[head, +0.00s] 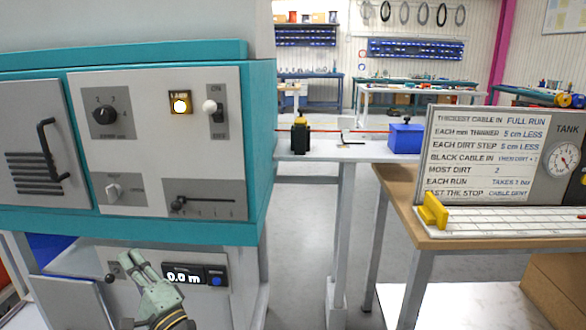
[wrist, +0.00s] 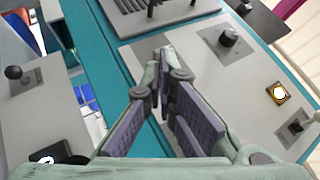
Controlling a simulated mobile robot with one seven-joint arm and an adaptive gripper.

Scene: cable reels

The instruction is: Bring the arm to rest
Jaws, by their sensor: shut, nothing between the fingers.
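My gripper (head: 137,261) is at the lower left of the head view, in front of the lower part of the teal and grey machine (head: 150,60). Its fingers point up and to the left, beside a small digital display reading 0.0 m (head: 183,276). In the wrist view my gripper (wrist: 160,58) has its fingertips together, with nothing between them. The machine's grey panel and teal edge lie beyond the fingertips. I cannot tell whether the fingers touch the machine.
The machine front carries knobs (head: 106,114), a lit yellow lamp (head: 180,103), a toggle lever (head: 210,107), a slider (head: 177,203) and a black door handle (head: 46,150). A wooden table (head: 396,180) with a sign board (head: 480,150) stands at right. Open floor (head: 300,215) shows between them.

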